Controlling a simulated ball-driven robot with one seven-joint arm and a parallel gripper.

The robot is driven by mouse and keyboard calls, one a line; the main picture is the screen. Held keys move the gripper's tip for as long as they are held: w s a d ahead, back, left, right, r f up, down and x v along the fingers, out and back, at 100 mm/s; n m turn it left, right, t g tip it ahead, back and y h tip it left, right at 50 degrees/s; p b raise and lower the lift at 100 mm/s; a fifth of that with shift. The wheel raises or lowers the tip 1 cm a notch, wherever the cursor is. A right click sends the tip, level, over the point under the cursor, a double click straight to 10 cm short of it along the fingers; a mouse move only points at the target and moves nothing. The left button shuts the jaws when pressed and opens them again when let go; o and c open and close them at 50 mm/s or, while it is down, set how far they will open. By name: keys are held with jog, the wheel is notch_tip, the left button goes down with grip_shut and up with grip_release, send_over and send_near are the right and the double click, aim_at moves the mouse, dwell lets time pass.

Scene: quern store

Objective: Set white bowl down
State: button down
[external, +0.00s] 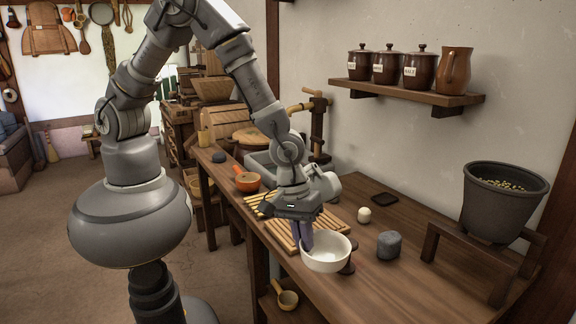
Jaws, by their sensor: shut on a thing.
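The white bowl (326,261) is near the front edge of the wooden counter (415,290), upright, just right of the slatted wooden board. My gripper (306,240) points down at the bowl's left rim, and its purple fingers are shut on that rim. Part of the bowl's left wall is hidden behind the fingers. I cannot tell whether the bowl's base touches the surface beneath it.
A slatted board (284,236) lies left of the bowl. A grey stone-like block (389,244) and a small white jar (364,215) stand to the right. A dark bucket (490,210) sits on a wooden stand. An orange pan (247,182) is farther back. The counter's front right is clear.

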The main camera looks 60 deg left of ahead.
jog(key=x, duration=0.4)
jog(key=shift+w+d+f, duration=0.2)
jog(key=shift+w, duration=0.1)
jog(key=w+d+b, duration=0.1)
jog(key=w+d, duration=0.2)
jog(key=w+d+f+b, duration=0.1)
jog(key=w+d, duration=0.2)
jog(key=d, duration=0.1)
jog(key=w+d+b, duration=0.2)
jog(key=w+d, duration=0.1)
jog(key=d, duration=0.1)
jog(key=shift+w+f, duration=0.2)
jog(key=shift+w, duration=0.1)
jog(key=x, duration=0.1)
jog(key=b+x, duration=0.2)
jog(key=shift+s+a+f, duration=0.15)
jog(key=shift+a+f, duration=0.1)
jog(key=shift+f, duration=0.05)
jog(key=shift+r, duration=0.15)
jog(key=c, duration=1.2)
grip_release()
